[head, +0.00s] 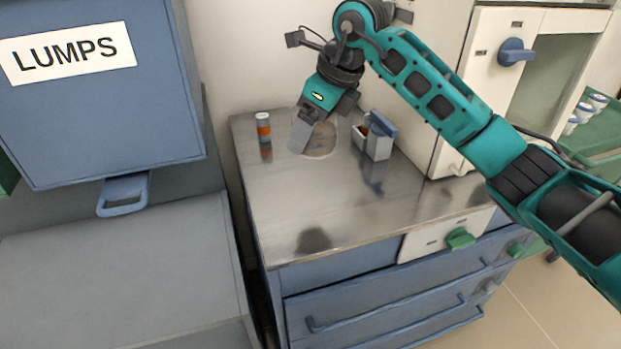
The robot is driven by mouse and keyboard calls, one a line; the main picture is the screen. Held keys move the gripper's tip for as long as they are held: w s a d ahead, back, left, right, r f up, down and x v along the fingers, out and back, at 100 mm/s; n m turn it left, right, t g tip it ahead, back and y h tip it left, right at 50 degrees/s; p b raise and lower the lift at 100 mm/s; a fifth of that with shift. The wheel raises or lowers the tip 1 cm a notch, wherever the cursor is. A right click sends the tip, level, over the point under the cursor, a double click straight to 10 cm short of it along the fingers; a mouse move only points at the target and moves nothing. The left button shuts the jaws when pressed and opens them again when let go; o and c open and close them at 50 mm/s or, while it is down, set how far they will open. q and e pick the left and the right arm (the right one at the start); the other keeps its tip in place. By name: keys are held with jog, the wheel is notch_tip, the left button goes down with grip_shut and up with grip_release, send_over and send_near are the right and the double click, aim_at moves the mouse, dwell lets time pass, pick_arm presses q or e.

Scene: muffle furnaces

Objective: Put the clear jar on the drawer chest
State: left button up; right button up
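The drawer chest (310,210) is blue with a shiny metal top and stands in the middle of the head view. My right gripper (322,134) points down over the back of its top, with its two fingers apart. A round, tan, partly see-through shape (321,143) shows at the fingers, on or just above the top. I cannot tell whether it is the clear jar or a flat disc, nor whether the fingers touch it. No other clear jar is plain to see. My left gripper is not in view.
A small jar with an orange band (263,126) stands left of my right gripper. A white and blue open box (374,137) stands to its right. A blue cabinet labelled LUMPS (100,110) is at left; a white furnace (455,90) is behind right. The chest's front top is clear.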

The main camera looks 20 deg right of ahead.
notch_tip(320, 180, down, 8)
jog(key=shift+r+b, duration=0.25)
jog(key=shift+b, duration=0.05)
jog(key=shift+f, duration=0.5)
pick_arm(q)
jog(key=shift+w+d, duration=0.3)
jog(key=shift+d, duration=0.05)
pick_arm(e)
jog(key=shift+f, duration=1.9)
pick_arm(q)
jog(key=shift+b, duration=0.3)
pick_arm(e)
jog(key=shift+f, duration=0.2)
jog(key=o, duration=1.1)
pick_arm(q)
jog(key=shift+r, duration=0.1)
pick_arm(e)
jog(key=shift+r, duration=0.1)
